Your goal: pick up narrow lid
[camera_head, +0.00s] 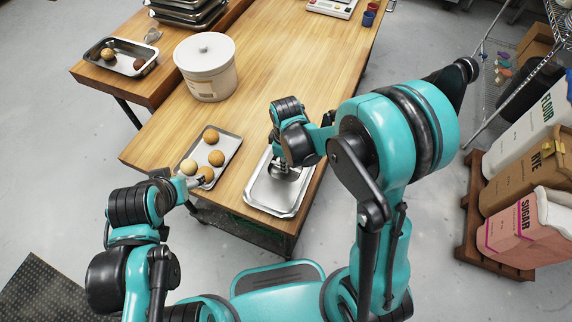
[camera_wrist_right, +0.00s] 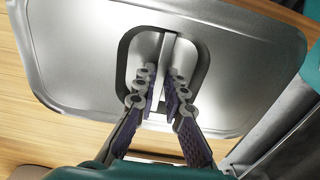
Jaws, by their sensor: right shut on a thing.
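The narrow lid (camera_head: 262,193) is a silver metal lid lying at the front right part of the wooden table. In the right wrist view the lid (camera_wrist_right: 85,55) fills most of the picture, with a raised bar handle across a dark recess. My right gripper (camera_wrist_right: 170,95) is shut on that handle, one finger on each side. In the head view the right gripper (camera_head: 284,170) is over the lid and partly hidden by its own wrist. My left gripper (camera_head: 197,182) is near the front edge of a tray of round buns; its fingers are too small to read.
The tray (camera_head: 232,148) with several buns (camera_head: 211,136) is left of the lid on the wooden table (camera_head: 285,75). A white lidded bucket (camera_head: 207,75) stands farther back. Another bun tray (camera_head: 97,53) is at the back left. Flour, rye and sugar sacks (camera_head: 515,230) stand at right.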

